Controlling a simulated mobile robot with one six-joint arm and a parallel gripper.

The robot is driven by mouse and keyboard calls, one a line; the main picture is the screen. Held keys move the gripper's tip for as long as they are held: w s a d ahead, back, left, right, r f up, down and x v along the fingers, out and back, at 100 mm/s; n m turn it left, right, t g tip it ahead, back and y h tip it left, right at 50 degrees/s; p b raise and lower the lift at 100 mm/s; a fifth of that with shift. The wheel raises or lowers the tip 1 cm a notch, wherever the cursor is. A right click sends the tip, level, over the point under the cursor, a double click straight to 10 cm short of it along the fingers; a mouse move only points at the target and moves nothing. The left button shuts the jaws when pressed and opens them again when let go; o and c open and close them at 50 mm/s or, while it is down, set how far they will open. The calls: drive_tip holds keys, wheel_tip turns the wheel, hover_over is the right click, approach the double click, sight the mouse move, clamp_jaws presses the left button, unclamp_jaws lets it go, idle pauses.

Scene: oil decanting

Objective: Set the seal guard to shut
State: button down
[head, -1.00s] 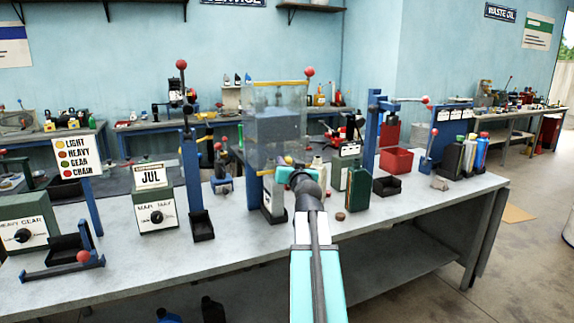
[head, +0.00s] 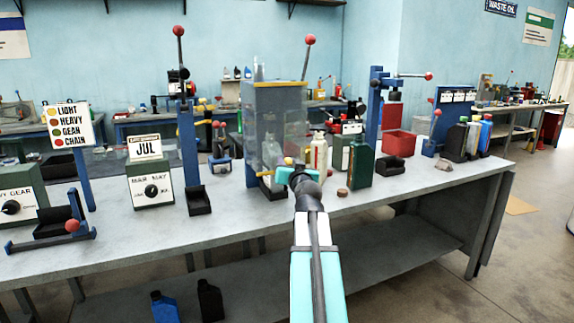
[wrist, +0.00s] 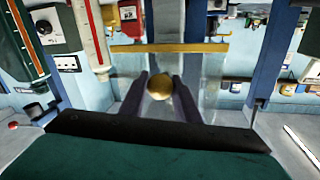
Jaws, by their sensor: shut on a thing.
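The seal guard (head: 294,124) is a clear panel at the front of the grey central machine (head: 262,115) on the bench. In the wrist view, the clear guard (wrist: 215,75) has a yellow bar across it and a round yellow knob (wrist: 158,88). My gripper (head: 289,166) is at the guard's lower front; in the wrist view my gripper (wrist: 162,86) has its two dark fingers shut on the knob. The guard stands in front of the machine's grey body, its top edge near the body's top. My gripper partly hides its lower edge.
A cream bottle (head: 318,158) and a green bottle (head: 360,162) stand just right of my gripper, with a brown cap (head: 342,192) nearby. A red-knobbed lever (head: 308,48) rises behind the machine. The bench front (head: 240,215) is clear.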

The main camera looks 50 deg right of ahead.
drive_tip(key=shift+a+f+b, duration=0.1)
drive_tip(key=shift+f+b, duration=4.7)
drive_tip(key=shift+f, duration=0.75)
drive_tip(key=c, duration=1.4)
unclamp_jaws()
drive_tip(key=shift+o, duration=0.2)
drive_tip(key=shift+s, duration=0.1)
drive_tip(key=shift+s+a, duration=0.2)
drive_tip(key=shift+s, duration=0.1)
drive_tip(key=b+v, duration=0.1)
drive_tip(key=v, duration=0.6)
drive_tip(key=shift+s+a+b, duration=0.25)
drive_tip(key=shift+s+b, duration=0.05)
